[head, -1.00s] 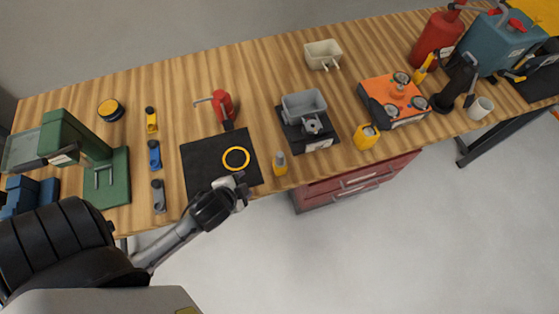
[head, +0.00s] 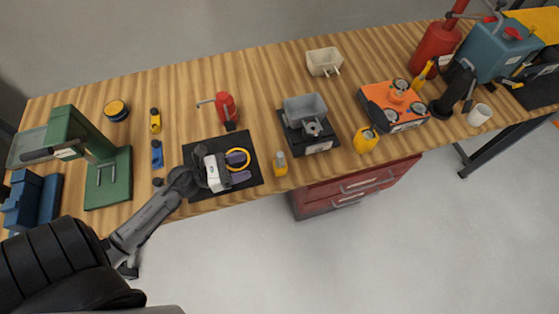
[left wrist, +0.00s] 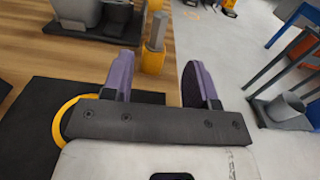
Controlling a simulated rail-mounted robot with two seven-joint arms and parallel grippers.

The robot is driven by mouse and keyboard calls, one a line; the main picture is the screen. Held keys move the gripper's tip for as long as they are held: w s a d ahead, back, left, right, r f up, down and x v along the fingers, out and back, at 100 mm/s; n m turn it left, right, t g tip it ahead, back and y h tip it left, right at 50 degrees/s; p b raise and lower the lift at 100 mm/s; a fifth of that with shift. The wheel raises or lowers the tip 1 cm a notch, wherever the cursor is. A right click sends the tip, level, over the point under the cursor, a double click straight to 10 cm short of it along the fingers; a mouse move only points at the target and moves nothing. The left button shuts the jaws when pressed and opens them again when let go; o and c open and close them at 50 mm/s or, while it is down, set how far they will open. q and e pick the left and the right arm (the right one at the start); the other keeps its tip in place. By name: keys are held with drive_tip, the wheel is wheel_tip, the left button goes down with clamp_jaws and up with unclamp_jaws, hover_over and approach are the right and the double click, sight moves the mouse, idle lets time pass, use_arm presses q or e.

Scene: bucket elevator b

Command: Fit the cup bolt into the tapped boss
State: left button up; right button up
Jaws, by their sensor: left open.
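The cup bolt (head: 280,158) looks like the grey upright piece in a small yellow holder (head: 281,170) at the bench's front edge. In the left wrist view the grey bolt (left wrist: 158,28) stands in its yellow holder (left wrist: 152,61), beyond my fingers. The tapped boss seems to be the grey round part (head: 312,128) at the front of a grey bucket (head: 304,105) on a dark base. My left gripper (head: 241,167) is open and empty over the black mat, left of the bolt. Its purple fingers (left wrist: 161,80) stand apart. My right gripper is out of view.
A yellow ring (head: 230,152) lies on the black mat (head: 205,140) under my left gripper. A red oil can (head: 226,106) stands behind it. A yellow block (head: 366,140) and an orange box (head: 400,112) are to the right. A green press (head: 75,140) stands left.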

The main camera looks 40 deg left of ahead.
sight(283, 155)
use_arm(q)
drive_tip(key=p+x, duration=0.1)
drive_tip(key=x, duration=0.6)
drive_tip(key=shift+w+d, duration=0.15)
drive_tip(key=shift+p+x, duration=0.65)
drive_tip(key=shift+x, duration=1.95)
drive_tip(key=shift+w+d, duration=0.25)
drive_tip(key=shift+w, duration=0.15)
clamp_jaws()
